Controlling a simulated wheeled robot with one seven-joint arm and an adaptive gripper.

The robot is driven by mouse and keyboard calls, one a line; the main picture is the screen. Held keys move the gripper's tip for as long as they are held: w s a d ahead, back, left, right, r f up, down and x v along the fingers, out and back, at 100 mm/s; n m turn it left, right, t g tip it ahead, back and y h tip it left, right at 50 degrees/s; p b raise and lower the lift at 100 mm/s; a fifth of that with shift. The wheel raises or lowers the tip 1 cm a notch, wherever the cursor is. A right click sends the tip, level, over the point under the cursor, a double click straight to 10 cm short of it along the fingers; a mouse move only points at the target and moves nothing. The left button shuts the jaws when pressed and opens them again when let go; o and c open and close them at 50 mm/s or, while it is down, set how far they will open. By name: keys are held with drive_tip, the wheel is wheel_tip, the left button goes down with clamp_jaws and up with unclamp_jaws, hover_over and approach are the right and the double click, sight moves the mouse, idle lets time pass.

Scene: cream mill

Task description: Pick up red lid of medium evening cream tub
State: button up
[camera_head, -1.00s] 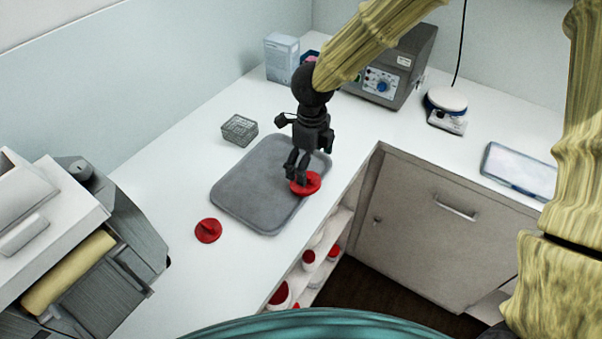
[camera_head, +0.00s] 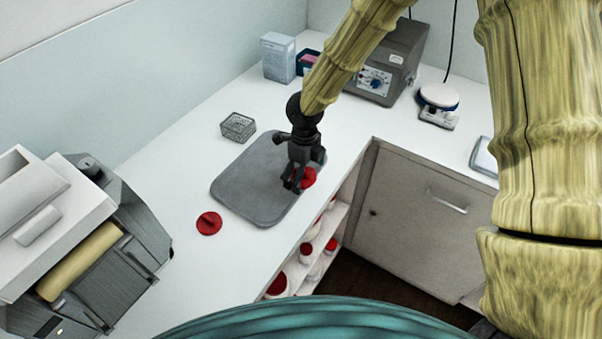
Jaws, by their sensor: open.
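A red lid (camera_head: 309,177) lies at the right edge of the grey mat (camera_head: 240,190), partly hidden behind my gripper. A second red lid (camera_head: 209,223) lies on the white counter left of the mat. Which one belongs to the medium evening cream tub I cannot tell. My gripper (camera_head: 291,187) is open and points down over the right part of the mat, just left of the first lid. Whether the fingers touch that lid I cannot tell.
Tubs with red lids (camera_head: 306,252) stand on shelves under the counter (camera_head: 150,215). A wire basket (camera_head: 238,126) sits behind the mat. A grey machine (camera_head: 388,75), a small scale (camera_head: 438,105) and a white box (camera_head: 279,58) stand at the back. A large machine (camera_head: 90,250) fills the left.

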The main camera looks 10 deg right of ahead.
drive_tip(key=shift+s+r, duration=0.2)
drive_tip(key=shift+w+f, duration=0.1)
drive_tip(key=c, duration=0.7)
drive_tip(key=shift+c, duration=0.5)
